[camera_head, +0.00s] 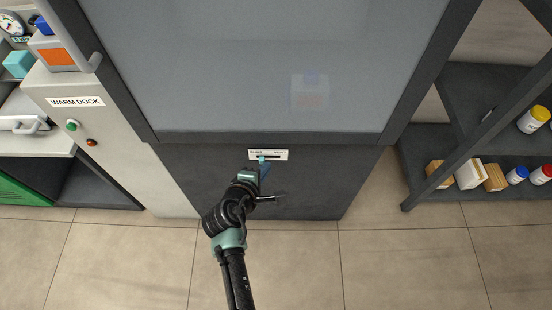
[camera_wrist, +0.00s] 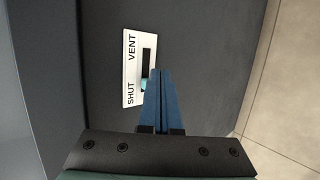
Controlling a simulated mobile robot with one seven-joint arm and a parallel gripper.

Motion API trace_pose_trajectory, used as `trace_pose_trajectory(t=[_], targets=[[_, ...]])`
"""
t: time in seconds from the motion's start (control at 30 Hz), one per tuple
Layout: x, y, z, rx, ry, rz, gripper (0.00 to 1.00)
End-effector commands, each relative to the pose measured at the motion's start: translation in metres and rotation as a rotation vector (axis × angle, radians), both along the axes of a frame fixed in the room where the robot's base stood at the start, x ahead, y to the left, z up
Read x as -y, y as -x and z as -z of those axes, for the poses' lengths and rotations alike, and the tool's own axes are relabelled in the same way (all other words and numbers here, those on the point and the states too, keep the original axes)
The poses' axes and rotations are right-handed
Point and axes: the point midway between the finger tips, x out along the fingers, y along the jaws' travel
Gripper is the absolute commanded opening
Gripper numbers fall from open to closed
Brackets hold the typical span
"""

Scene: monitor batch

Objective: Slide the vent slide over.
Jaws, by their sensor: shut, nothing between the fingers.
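The vent slide plate (camera_head: 283,155) is a small white label on the dark cabinet front, below the large grey panel. The wrist view shows the plate (camera_wrist: 130,72) with the words SHUT and VENT and a dark slot. The teal slide tab (camera_wrist: 144,86) sits at the SHUT end of the slot, and the VENT end is bare. My gripper (camera_wrist: 160,72) has its blue fingers shut together, with nothing between them. Its tips are close beside the tab; I cannot tell if they touch it. In the head view my gripper (camera_head: 264,164) is at the plate's lower edge.
A horizontal handle (camera_head: 270,198) appears beside my wrist. The warm dock (camera_head: 75,102) stands at the left, and a dark shelf (camera_head: 420,150) with bottles and boxes at the right. The tiled floor (camera_head: 400,265) in front is clear.

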Motion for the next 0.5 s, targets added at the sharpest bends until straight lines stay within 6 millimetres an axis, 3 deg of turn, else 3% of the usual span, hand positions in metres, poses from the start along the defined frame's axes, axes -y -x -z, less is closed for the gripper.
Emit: trace_pose_trajectory(t=[0.5], targets=[[0.0014,0.0003,-0.0007,-0.002,-0.001,0.002,0.00]])
